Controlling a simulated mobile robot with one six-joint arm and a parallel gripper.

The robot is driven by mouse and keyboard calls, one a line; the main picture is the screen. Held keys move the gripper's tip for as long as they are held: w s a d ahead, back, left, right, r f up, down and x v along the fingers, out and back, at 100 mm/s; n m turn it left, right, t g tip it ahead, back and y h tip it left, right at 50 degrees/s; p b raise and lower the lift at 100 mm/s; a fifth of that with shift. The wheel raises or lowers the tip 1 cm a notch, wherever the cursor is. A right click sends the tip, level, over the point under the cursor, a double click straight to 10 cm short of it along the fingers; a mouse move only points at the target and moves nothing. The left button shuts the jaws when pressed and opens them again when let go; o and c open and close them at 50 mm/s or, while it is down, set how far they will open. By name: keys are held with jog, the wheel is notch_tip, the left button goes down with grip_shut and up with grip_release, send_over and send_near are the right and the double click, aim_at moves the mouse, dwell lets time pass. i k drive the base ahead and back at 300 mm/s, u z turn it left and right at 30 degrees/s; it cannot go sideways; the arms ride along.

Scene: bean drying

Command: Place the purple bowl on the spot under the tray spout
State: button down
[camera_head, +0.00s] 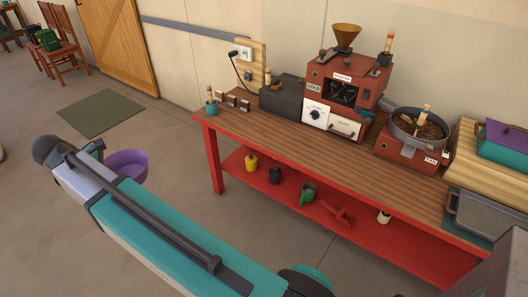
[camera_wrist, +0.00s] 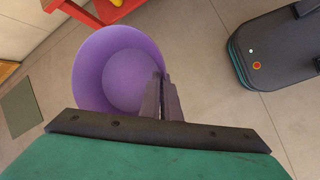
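The purple bowl (camera_head: 128,163) is at the far end of my arm in the head view, left of the red bench and partly hidden by the arm. In the wrist view the purple bowl (camera_wrist: 112,72) is large, with its empty inside facing the camera. My gripper (camera_wrist: 161,78) has its two grey fingers close together on the bowl's right rim, with the wall between them. The bowl appears held over the floor, clear of the bench. I cannot make out a tray spout or a marked spot in either view.
The red bench (camera_head: 290,138) carries a red roaster (camera_head: 345,75), a pan unit (camera_head: 408,150) and several small items. Its lower shelf holds cups and a red object. Open floor and a green mat (camera_head: 103,113) lie left. A dark rounded unit (camera_wrist: 280,48) stands right in the wrist view.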

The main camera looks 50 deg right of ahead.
aim_at(394, 183)
jog(key=k, duration=1)
jog(key=z, duration=0.5)
jog(key=i, duration=1)
jog(key=z, duration=0.05)
